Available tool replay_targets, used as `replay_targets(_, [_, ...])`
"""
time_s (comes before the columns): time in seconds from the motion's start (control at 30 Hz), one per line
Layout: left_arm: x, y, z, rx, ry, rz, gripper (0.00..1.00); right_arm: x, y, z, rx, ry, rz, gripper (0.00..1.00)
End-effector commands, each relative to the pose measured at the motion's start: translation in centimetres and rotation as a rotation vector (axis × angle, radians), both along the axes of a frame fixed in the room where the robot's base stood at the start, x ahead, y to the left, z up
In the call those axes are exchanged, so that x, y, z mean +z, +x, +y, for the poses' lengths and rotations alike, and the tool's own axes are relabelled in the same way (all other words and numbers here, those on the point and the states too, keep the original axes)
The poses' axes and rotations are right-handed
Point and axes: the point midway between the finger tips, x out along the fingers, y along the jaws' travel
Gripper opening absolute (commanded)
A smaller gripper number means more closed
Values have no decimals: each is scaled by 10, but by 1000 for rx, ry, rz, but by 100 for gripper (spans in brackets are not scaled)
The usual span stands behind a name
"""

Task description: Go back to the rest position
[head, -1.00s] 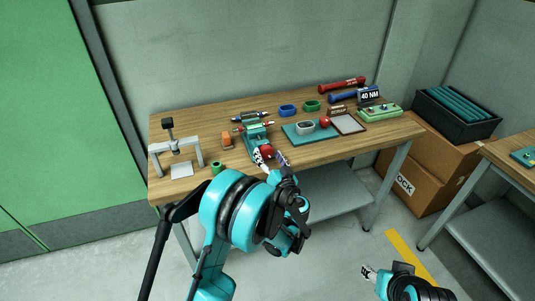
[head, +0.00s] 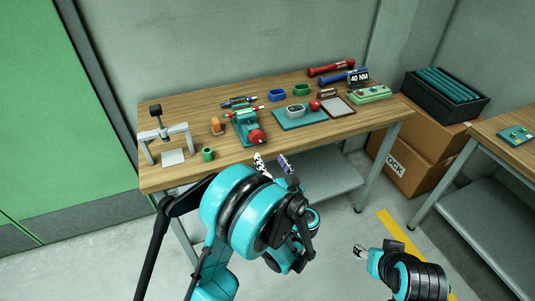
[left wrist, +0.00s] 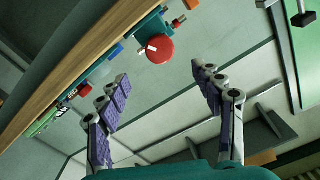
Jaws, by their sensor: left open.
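My left gripper (head: 272,166) is open and empty, at the front edge of the wooden workbench (head: 330,140), below and right of a teal vise (head: 245,128) with a red knob (head: 256,136). In the left wrist view, the two purple-padded fingers of the left gripper (left wrist: 160,82) are wide apart, with the red knob (left wrist: 160,49) beyond them and nothing between the pads. My right gripper (head: 361,252) is low at the lower right, over the floor, away from the bench. It is too small to tell whether its fingers are apart.
Cardboard boxes (head: 408,165) and a second bench (head: 505,150) stand right. Floor between is clear.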

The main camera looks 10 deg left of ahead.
Motion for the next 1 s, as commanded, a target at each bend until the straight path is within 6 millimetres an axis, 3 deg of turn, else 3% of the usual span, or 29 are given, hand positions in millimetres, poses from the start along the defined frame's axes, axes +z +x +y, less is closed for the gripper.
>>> replay_targets(0.27, [1,0,2,2,-2,5,66,0,0,0,0,0,0,49])
replay_targets(0.47, [8,-10,32,33,-56,142,66,0,0,0,0,0,0,49])
replay_targets(0.7, [14,-64,80,33,-207,440,66,0,0,0,0,0,0,49])
replay_targets(0.83, [13,-105,91,-11,-303,573,66,0,0,0,0,0,0,49])
replay_targets(1.0, [10,-165,89,-104,-437,702,66,0,0,0,0,0,0,49])
